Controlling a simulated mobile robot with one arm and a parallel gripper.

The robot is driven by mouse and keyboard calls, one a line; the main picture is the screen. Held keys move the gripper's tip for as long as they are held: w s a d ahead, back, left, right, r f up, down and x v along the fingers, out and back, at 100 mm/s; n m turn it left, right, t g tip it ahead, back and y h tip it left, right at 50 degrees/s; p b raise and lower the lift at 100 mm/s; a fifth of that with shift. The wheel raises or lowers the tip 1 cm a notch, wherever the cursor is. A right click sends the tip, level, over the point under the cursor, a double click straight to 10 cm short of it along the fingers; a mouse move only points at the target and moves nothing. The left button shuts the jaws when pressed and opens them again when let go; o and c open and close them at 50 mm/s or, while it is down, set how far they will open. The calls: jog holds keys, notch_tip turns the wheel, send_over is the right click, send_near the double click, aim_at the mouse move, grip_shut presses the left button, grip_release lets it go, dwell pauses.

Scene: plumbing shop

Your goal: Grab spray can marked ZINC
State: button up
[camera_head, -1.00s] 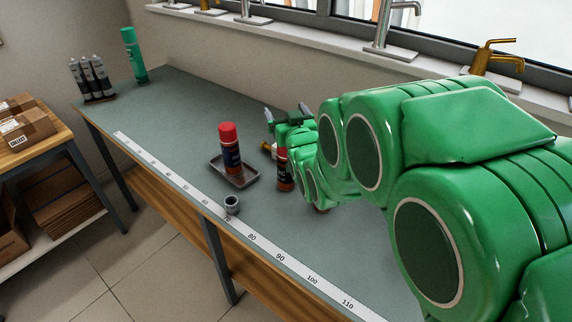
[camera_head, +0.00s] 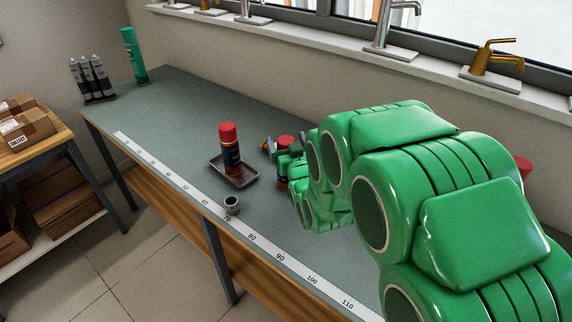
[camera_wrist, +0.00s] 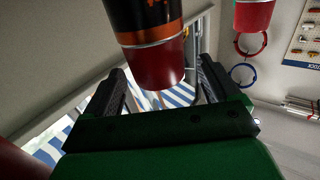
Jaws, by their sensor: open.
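A spray can with a red cap (camera_head: 285,141) stands on the bench, partly hidden by my gripper (camera_head: 274,151). In the wrist view a black can with orange markings and a dark red cap (camera_wrist: 160,66) appears upside down between and beyond the open fingers of my gripper (camera_wrist: 162,78); contact cannot be told. Another red-capped can with a dark blue label (camera_head: 230,150) stands upright in a dark tray (camera_head: 246,181), left of my gripper. I cannot read ZINC on any can.
A grey pipe fitting (camera_head: 232,205) sits by the ruler strip (camera_head: 281,258) at the front edge. A red cap (camera_head: 522,166) shows behind my arm. A green can (camera_head: 133,56) and several grey tubes (camera_head: 93,79) stand at the far left. The bench between is clear.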

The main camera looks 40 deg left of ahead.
jog(key=shift+w+a+f, duration=0.3)
jog(key=shift+a+f, duration=0.1)
jog(key=shift+f, duration=0.25)
jog(key=shift+w+a+f, duration=0.3)
jog(key=shift+a+f, duration=0.1)
jog(key=shift+f, duration=0.2)
jog(key=shift+w+a+f, duration=0.3)
jog(key=shift+a+f, duration=0.1)
jog(key=shift+f, duration=0.25)
jog(key=shift+c, duration=0.3)
jog(key=c, duration=1.6)
jog(key=shift+r, duration=0.15)
